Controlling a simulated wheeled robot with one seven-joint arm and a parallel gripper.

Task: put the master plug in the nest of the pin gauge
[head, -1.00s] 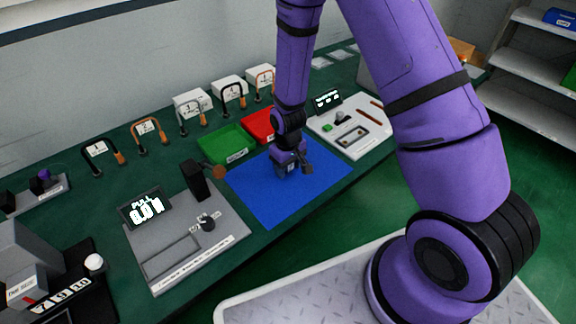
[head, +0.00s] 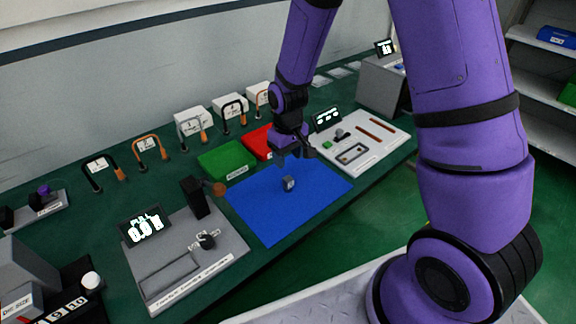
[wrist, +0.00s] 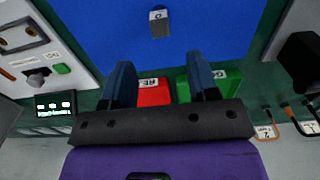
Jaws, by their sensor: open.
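A small grey block-like piece with a light label (head: 288,184), which looks like the master plug, stands on the blue mat (head: 270,215). It also shows at the top of the wrist view (wrist: 159,24). My gripper (head: 293,157) is above the far part of the mat, apart from the piece. In the wrist view its two dark fingers (wrist: 160,65) are spread with nothing between them. A white fixture board with a small display (head: 365,139) at the mat's right has a framed recess, knob and green button; it may be the pin gauge, but its label is unreadable.
A green tray (head: 227,160) and red tray (head: 258,141) stand behind the mat. A grey fixture (head: 225,243) with a pull display and an upright black block (head: 195,199) is to the left. Cable loops and white boxes line the wall side. The mat around the piece is clear.

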